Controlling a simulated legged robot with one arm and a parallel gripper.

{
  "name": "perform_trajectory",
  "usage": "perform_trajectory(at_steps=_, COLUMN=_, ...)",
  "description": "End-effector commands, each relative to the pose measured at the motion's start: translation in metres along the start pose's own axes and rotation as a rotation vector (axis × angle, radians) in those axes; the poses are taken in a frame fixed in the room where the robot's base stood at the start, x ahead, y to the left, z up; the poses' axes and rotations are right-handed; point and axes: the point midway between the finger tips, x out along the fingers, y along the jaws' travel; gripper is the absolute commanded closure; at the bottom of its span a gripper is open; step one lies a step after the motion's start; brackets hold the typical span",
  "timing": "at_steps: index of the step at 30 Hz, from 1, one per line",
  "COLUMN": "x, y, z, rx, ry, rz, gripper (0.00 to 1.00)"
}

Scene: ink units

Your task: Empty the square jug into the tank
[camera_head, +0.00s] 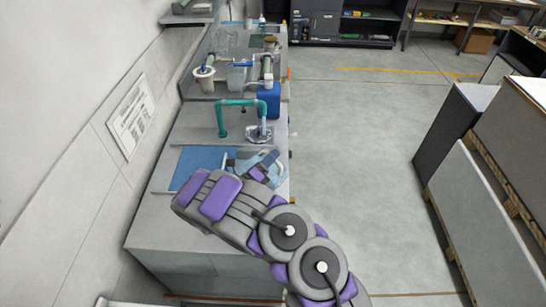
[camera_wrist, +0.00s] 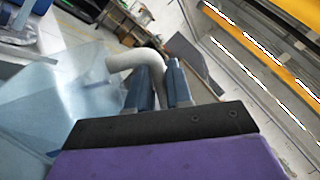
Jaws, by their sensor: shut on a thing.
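In the wrist view, my gripper (camera_wrist: 161,78) is shut on the pale curved handle (camera_wrist: 122,62) of a clear, bluish, flat-sided jug (camera_wrist: 50,105). The jug fills the left of that view and looks tilted there; its contents cannot be made out. In the head view, my gripper (camera_head: 258,173) is over the bench, and the jug is hard to separate from it. A blue rectangular area (camera_head: 200,158) lies just left of my gripper, partly behind my arm. I cannot tell whether it is the tank.
A green pipe arch (camera_head: 240,102) stands on the grey bench (camera_head: 185,125) beyond my gripper. Behind it are a blue container (camera_head: 269,100) and a white pot (camera_head: 204,80). A wall runs along the left. Open floor (camera_head: 350,140) lies to the right.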

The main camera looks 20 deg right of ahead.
Motion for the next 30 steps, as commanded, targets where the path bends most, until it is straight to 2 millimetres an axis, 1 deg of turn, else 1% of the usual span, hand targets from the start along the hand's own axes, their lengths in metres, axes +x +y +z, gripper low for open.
perform_trajectory(at_steps=6, x=-0.002, y=0.007, z=0.007, rx=-0.100, ry=-0.024, rz=0.002, gripper=1.00)
perform_trajectory(at_steps=30, x=-0.009, y=0.037, z=0.026, rx=-0.382, ry=-0.091, rz=0.007, gripper=1.00)
